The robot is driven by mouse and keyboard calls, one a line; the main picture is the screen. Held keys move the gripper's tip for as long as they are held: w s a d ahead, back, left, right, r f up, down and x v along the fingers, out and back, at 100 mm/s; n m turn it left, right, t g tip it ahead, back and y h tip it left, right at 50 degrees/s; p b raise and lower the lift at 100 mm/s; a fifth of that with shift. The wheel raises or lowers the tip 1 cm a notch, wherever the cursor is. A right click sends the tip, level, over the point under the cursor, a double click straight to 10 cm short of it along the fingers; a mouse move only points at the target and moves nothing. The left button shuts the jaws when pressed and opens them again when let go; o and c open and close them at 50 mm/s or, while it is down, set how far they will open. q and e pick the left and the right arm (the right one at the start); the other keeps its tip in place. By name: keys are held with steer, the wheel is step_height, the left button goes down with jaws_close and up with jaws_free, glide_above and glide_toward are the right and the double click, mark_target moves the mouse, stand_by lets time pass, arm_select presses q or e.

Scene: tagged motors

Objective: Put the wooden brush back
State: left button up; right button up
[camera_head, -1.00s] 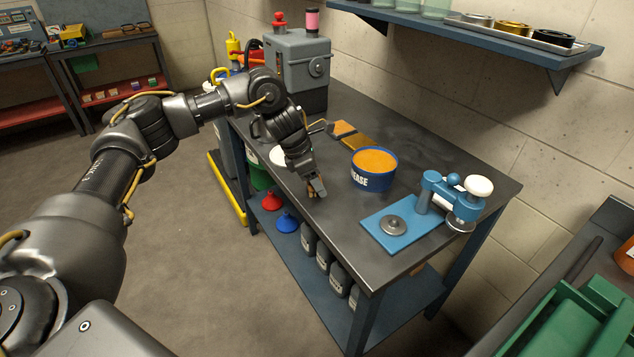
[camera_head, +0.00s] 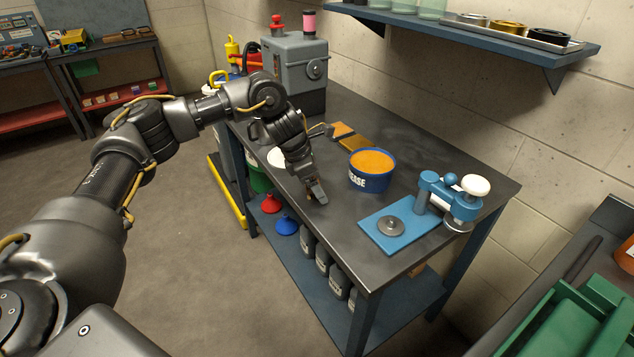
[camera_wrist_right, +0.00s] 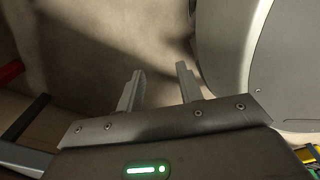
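A flat tan, wooden-looking piece (camera_head: 352,138) lies on the dark workbench (camera_head: 410,160) behind the grease tub. It is too small to tell whether it is the brush or a rest for one. My left gripper (camera_head: 318,192) points down at the bench's front edge, left of the blue grease tub (camera_head: 371,172) and apart from it. A small brownish patch shows at its fingertips, but I cannot tell whether it is a held thing. My right gripper (camera_wrist_right: 160,80) is open and empty in the right wrist view, above bare floor.
A blue press (camera_head: 448,199) stands on the bench to the right of the tub. A grey machine (camera_head: 296,65) stands at the back left. A white round lid (camera_head: 277,158) is partly hidden by my left arm. Funnels and bottles fill the shelf below.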

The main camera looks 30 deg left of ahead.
arm_select(q)
steer(key=shift+r, duration=0.35)
steer(key=p+v, duration=0.4)
steer(key=v, duration=0.1)
steer(key=shift+w, duration=0.15)
steer(key=p+v, duration=0.4)
steer(key=v, duration=0.3)
steer(key=shift+p, duration=0.35)
arm_select(e)
steer(key=s+a+r, duration=0.1)
steer(key=a+r, duration=0.2)
steer(key=r, duration=0.5)
steer(key=shift+s+a+y, duration=0.2)
steer(key=shift+a+y, duration=0.1)
steer(key=shift+a, duration=0.05)
arm_select(q)
steer(key=shift+a+f, duration=0.1)
steer(key=shift+f, duration=0.05)
arm_select(e)
steer(key=shift+a, duration=0.1)
